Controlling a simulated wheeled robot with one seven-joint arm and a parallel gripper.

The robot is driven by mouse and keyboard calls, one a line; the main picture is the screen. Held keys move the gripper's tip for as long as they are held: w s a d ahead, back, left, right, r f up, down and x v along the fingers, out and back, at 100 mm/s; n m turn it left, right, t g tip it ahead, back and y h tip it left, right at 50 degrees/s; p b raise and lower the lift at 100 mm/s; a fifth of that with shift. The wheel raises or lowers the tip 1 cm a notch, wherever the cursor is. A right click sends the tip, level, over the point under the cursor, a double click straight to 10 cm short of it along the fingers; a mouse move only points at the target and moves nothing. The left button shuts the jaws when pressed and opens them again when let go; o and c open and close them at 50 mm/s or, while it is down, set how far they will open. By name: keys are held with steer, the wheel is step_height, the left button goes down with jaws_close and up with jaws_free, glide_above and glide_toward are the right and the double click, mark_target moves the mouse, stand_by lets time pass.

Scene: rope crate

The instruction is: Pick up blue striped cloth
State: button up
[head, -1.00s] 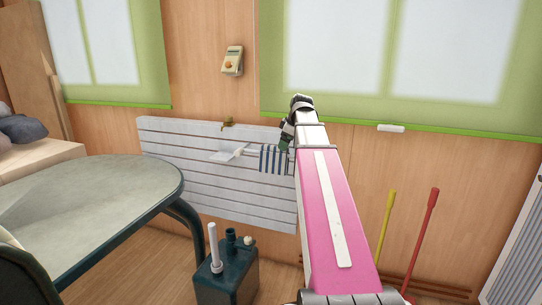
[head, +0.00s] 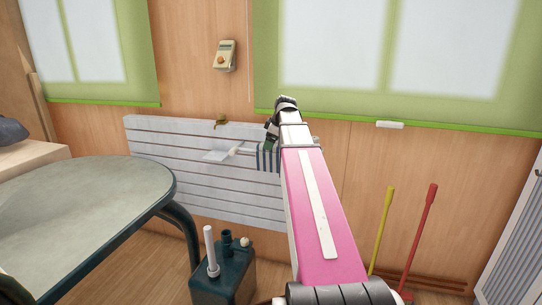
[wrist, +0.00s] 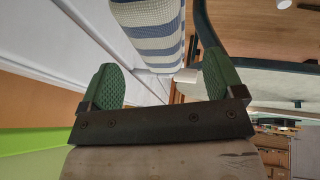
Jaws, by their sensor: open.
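The blue striped cloth (head: 267,157), white with blue bands, hangs by the slatted white panel on the wall in the head view. My pink arm hides its right part. In the wrist view the cloth (wrist: 152,32) hangs ahead of the fingers, its lower end near the gap between the green fingertips. My gripper (wrist: 162,80) is open, with nothing between its fingers. In the head view my gripper (head: 271,138) is partly seen at the cloth's upper right, mostly hidden by my arm. I cannot tell if it touches the cloth.
A white shelf (head: 218,155) juts from the slatted panel (head: 160,150) left of the cloth. A rounded table (head: 90,205) stands at left. A dark green box (head: 225,280) with a white-handled item stands below. Yellow (head: 382,230) and red (head: 418,240) poles lean at right.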

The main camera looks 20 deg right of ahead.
mark_target(271, 157)
steer(key=shift+s+d+x, duration=0.1)
steer(key=shift+x, duration=1.2)
steer(key=shift+s+d+x, duration=0.1)
steer(key=shift+s+x, duration=0.05)
steer(key=shift+x, duration=1.1)
steer(key=shift+f, duration=0.15)
steer(key=c, duration=1.2)
steer(key=shift+o, duration=0.2)
